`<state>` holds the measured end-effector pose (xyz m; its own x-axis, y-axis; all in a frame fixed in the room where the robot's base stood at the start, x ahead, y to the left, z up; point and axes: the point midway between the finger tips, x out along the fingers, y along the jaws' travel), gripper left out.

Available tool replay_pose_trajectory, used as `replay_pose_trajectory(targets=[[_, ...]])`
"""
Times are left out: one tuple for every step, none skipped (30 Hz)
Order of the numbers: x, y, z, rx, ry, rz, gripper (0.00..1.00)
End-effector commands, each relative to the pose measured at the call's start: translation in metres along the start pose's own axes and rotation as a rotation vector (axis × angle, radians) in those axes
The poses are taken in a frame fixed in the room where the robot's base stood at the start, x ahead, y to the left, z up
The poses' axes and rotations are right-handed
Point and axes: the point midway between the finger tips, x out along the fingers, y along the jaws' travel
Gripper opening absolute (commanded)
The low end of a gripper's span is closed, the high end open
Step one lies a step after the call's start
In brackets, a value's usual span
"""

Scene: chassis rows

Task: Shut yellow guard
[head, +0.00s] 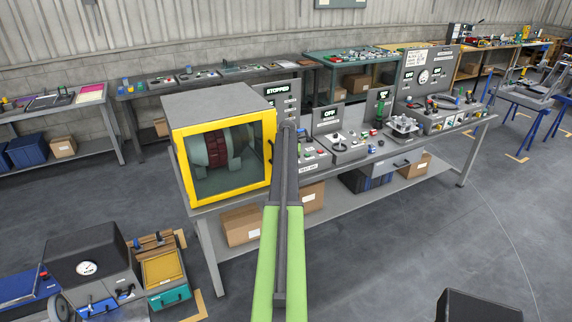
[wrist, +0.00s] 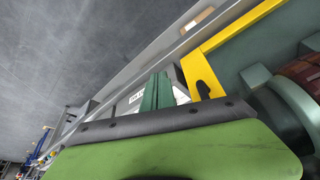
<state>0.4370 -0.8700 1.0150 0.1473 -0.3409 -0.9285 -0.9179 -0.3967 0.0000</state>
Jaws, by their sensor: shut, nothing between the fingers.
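The yellow guard (head: 231,193) is a yellow-framed clear door on the front of a grey machine box (head: 215,103). In the head view it lies about flush with the box front; a small gap cannot be ruled out. A dark red and grey drum shows through it. In the wrist view its yellow frame (wrist: 225,38) and dark handle (wrist: 207,88) are at the upper right. My gripper's green fingers (wrist: 157,92) are together and empty, left of the handle. I cannot tell whether they touch the guard. In the head view my arm hides the fingers.
The box stands at the left end of a grey workbench (head: 205,240). Right of my arm, a control panel (head: 348,147) with a knob and other devices stand on the bench. Cardboard boxes (head: 240,225) sit on its lower shelf.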

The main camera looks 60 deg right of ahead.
Motion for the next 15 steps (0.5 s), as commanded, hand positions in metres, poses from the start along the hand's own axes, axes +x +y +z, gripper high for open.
replay_pose_trajectory(targets=[[0.000,-0.005,0.001,-0.004,0.000,-0.002,0.00],[0.000,-0.007,0.001,-0.006,0.000,-0.003,0.00],[-0.001,-0.009,0.001,-0.008,0.000,-0.003,0.00],[-0.001,-0.011,0.001,-0.010,0.000,-0.004,0.00],[-0.001,-0.012,0.002,-0.011,0.000,-0.004,0.00],[-0.001,-0.014,0.002,-0.013,0.000,-0.005,0.00],[-0.001,-0.015,0.003,-0.013,0.000,-0.005,0.00],[-0.001,-0.015,0.004,-0.014,0.000,-0.006,0.00],[-0.002,-0.015,0.005,-0.014,0.000,-0.006,0.00],[-0.003,-0.015,0.007,-0.015,0.000,-0.006,0.00],[-0.004,-0.014,0.009,-0.015,0.000,-0.006,0.00],[-0.005,-0.013,0.013,-0.015,0.000,-0.006,0.00],[-0.006,-0.012,0.016,-0.015,0.000,-0.006,0.00],[-0.008,-0.011,0.019,-0.015,0.000,-0.006,0.00],[-0.010,-0.009,0.025,-0.015,0.000,-0.006,0.00]])
